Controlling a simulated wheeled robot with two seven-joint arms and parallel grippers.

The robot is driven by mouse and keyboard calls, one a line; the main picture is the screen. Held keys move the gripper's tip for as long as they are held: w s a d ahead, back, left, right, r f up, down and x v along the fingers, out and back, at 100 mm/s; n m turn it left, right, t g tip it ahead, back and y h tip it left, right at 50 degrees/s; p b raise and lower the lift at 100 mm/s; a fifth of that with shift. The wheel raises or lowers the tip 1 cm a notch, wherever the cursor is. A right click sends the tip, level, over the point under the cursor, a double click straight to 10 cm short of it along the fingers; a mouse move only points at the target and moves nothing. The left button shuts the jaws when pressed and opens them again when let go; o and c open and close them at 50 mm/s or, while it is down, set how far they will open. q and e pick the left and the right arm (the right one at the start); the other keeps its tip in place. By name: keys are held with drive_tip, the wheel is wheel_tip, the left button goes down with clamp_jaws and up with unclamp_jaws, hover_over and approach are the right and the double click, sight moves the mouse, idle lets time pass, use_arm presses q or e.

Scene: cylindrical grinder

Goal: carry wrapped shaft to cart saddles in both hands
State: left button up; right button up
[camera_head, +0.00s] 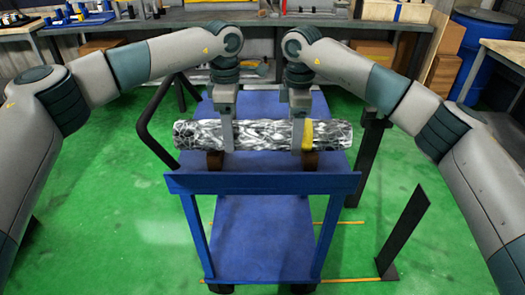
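The wrapped shaft (265,135), a long cylinder in crinkled silvery foil, lies level across the blue cart (262,183). A yellow band (307,136) is around it right of the middle. Brown saddles (215,160) and (310,161) show directly under the shaft, apparently touching it. My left gripper (227,136) points down over the shaft left of its middle. My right gripper (297,136) points down over it just left of the yellow band. One finger of each shows in front of the shaft; the opposite fingers are hidden, so their closure is unclear.
The cart has a black handle (152,125) on the left and a lower blue shelf (262,240). Dark posts (403,232) stand to its right. A workbench (190,20), cardboard boxes (445,72) and a blue barrel (475,45) are behind. Green floor is clear at front left.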

use_arm(q)
drive_tip(key=o, duration=1.8)
drive_tip(key=shift+f, duration=0.25)
use_arm(e)
drive_tip(key=o, duration=1.8)
drive_tip(key=shift+f, duration=0.25)
use_arm(q)
drive_tip(key=o, duration=0.3)
drive_tip(key=shift+r, duration=0.1)
use_arm(e)
drive_tip(key=o, duration=0.3)
drive_tip(key=shift+s+r, duration=0.1)
use_arm(q)
drive_tip(key=shift+s+r, duration=0.1)
drive_tip(key=shift+s, duration=0.1)
use_arm(e)
drive_tip(key=shift+s+r, duration=0.1)
use_arm(q)
drive_tip(key=shift+w, duration=0.1)
drive_tip(key=shift+r, duration=0.15)
wheel_tip(320, 180, up, 12)
drive_tip(key=shift+f, duration=0.15)
